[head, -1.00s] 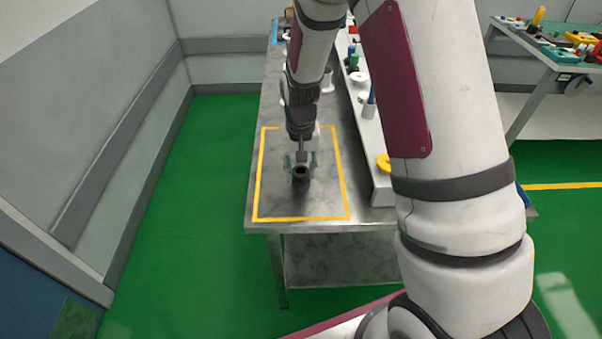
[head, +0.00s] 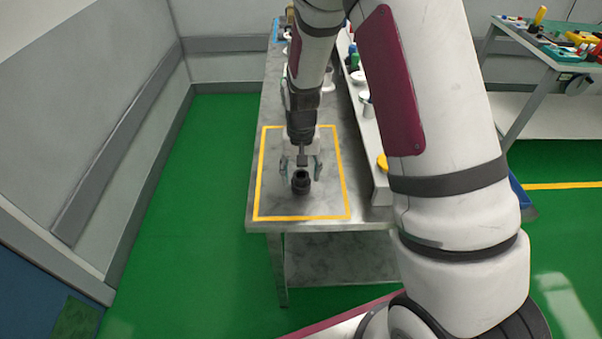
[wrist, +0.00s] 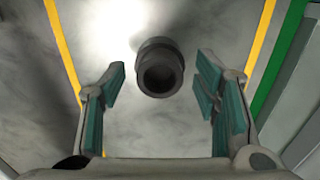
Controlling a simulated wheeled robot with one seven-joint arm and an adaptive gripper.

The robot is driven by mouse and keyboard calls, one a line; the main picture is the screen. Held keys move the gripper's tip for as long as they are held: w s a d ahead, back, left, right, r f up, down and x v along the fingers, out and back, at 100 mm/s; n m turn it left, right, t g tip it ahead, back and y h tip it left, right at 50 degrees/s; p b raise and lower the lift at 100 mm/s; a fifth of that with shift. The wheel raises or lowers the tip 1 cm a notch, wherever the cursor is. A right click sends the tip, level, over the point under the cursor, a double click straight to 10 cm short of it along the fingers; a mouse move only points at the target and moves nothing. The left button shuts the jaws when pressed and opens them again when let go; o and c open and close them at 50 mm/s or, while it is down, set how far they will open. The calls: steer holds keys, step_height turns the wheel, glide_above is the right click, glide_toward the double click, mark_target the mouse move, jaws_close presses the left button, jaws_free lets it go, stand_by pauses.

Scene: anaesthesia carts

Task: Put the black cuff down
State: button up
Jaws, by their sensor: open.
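The black cuff (head: 301,183) stands upright on the metal table top, inside the yellow-taped rectangle (head: 257,190). In the wrist view the cuff (wrist: 160,68) shows its round dark opening, with bare table around it. My gripper (head: 302,165) is open and empty, just behind the cuff in the head view. In the wrist view the two teal-padded fingers (wrist: 160,92) are spread wide, left and right of the cuff's near side, with a clear gap on each side. Nothing is between the pads and the cuff.
The steel table (head: 340,259) has free room inside the yellow tape around the cuff. A raised white shelf (head: 383,190) with a yellow item (head: 382,162) and several bottles runs along the right. Another table (head: 520,48) with several coloured items stands at the far right.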

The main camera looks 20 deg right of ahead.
steer(key=s+r+n+t, duration=0.1)
steer(key=s+r, duration=0.3)
steer(key=r, duration=0.8)
steer(key=s+r+t, duration=0.1)
steer(key=s+r, duration=0.4)
steer(key=r, duration=0.7)
steer(key=s+r+n+t, duration=0.1)
steer(key=s+r, duration=0.2)
steer(key=s, duration=0.4)
steer(key=s+r+n+t, duration=0.1)
steer(key=s+r+t, duration=0.1)
steer(key=s, duration=0.5)
steer(key=shift+s+d+r+n+b, duration=0.2)
steer(key=shift+d+r+n+b, duration=0.15)
steer(key=shift+r+b, duration=0.15)
